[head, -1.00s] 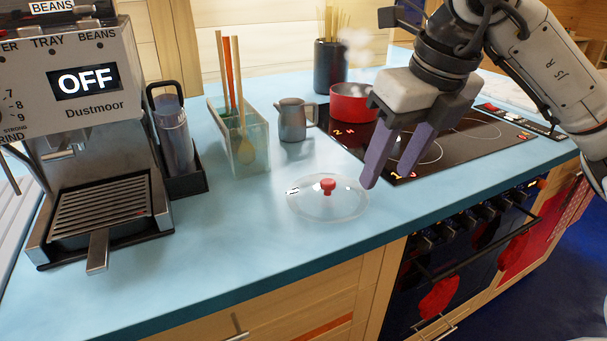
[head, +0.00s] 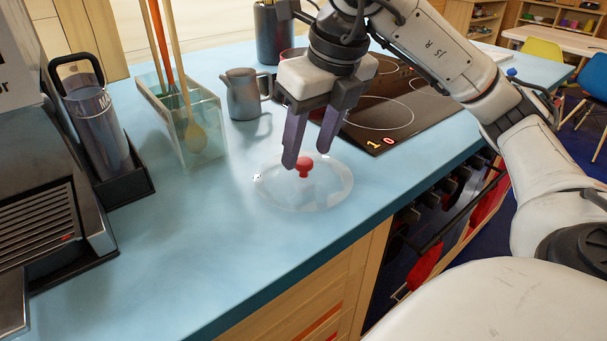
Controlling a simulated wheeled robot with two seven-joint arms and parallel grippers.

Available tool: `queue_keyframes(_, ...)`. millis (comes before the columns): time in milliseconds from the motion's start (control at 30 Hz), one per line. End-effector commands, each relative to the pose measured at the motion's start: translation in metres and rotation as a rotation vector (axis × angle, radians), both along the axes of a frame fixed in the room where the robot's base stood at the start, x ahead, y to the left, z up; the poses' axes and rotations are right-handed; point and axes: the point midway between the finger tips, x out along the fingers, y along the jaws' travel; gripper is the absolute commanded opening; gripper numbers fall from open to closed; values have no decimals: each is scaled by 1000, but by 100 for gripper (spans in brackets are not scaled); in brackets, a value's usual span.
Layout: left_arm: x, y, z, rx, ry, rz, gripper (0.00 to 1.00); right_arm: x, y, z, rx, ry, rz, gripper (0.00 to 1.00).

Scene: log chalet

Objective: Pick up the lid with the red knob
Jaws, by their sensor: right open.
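The lid (head: 332,193) is clear glass with a red knob (head: 304,166) on top. It lies flat on the blue counter in the middle of the head view. My right gripper (head: 307,160) points down over the lid with its two purple fingers apart. One fingertip appears close beside the knob and the other is behind and to the right of it. I cannot tell whether a finger touches the knob or the glass. My left gripper is not in view.
A grey metal jug (head: 243,95) and a clear utensil holder (head: 187,128) stand behind and left of the lid. The coffee machine (head: 52,220) is at the left. The black hob (head: 400,112) lies behind right. The blue counter (head: 205,265) in front is clear.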

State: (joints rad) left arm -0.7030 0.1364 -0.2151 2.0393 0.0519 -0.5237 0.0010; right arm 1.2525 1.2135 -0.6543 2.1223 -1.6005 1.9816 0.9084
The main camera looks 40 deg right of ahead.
Motion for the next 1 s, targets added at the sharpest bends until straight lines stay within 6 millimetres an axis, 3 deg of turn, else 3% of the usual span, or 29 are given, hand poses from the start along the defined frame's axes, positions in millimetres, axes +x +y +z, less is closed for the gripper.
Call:
queue_keyframes(133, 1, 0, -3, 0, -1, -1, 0, 5, -1, -18, -1, 0, -1, 46)
queue_keyframes(400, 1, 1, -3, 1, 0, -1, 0, 7, -1, -21, -1, -2, 0, 46)
queue_keyframes(433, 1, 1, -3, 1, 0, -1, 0, 7, -1, -21, -1, -2, 0, 44)
queue_keyframes(700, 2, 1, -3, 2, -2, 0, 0, 7, -1, -21, 0, -2, 0, 0)
queue_keyframes(1000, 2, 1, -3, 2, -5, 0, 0, 7, -1, -20, 0, -4, -1, 0)
